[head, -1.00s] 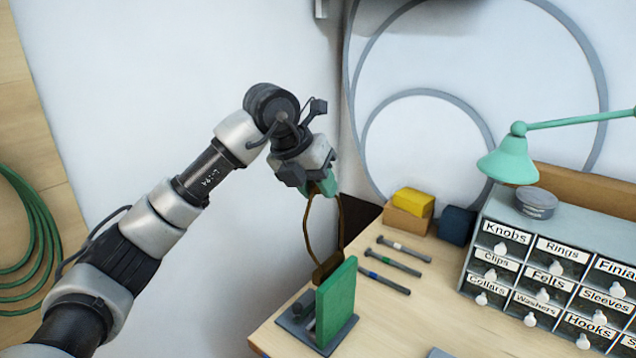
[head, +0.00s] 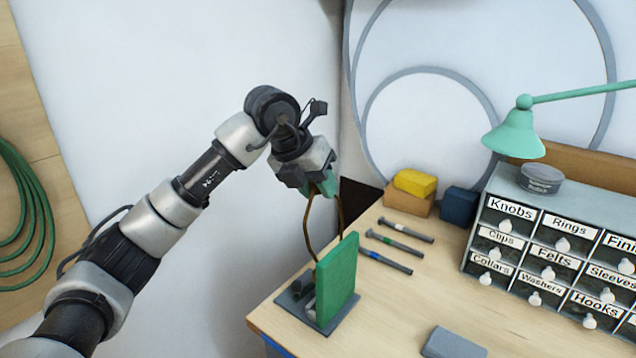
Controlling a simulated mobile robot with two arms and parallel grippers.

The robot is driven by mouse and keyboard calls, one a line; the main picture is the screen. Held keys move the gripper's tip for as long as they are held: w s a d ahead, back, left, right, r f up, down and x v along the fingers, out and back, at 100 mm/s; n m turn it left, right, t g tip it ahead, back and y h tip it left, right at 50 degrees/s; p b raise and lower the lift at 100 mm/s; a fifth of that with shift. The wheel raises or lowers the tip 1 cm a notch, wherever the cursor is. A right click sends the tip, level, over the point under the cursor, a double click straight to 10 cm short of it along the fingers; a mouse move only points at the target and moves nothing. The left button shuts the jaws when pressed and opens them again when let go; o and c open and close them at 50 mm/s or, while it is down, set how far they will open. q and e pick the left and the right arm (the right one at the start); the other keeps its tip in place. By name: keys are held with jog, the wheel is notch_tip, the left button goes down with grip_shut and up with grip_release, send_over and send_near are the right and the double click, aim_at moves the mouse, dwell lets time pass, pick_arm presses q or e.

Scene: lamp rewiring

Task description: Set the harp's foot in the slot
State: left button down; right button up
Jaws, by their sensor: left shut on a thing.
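The harp (head: 341,220) is a thin brown wire loop, hanging upright below my left gripper (head: 322,188). My left gripper is shut on the top of the harp. Below is a fixture with a dark grey base plate (head: 345,328) and an upright green panel (head: 338,278), near the left end of the bench. The harp's lower end goes down behind the green panel, so its foot and the slot are hidden. I cannot tell whether the foot is in the slot. My right gripper is not in view.
Several dark rods (head: 388,262) with coloured bands lie right of the fixture. Behind them are a yellow block (head: 415,182) and a blue block (head: 460,206). A labelled drawer cabinet (head: 555,245) and a green lamp (head: 515,135) stand at right. A grey block (head: 453,344) lies in front.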

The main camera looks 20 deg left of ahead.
pick_arm(q)
jog(key=shift+f+b, duration=1.75)
jog(key=shift+f, duration=0.85)
jog(key=p, duration=1.1)
jog(key=shift+f+p, duration=0.35)
jog(key=shift+f, duration=0.3)
jog(key=shift+f+b, duration=0.95)
jog(key=shift+f, duration=0.15)
jog(key=shift+f+b, duration=0.4)
jog(key=shift+f, duration=0.1)
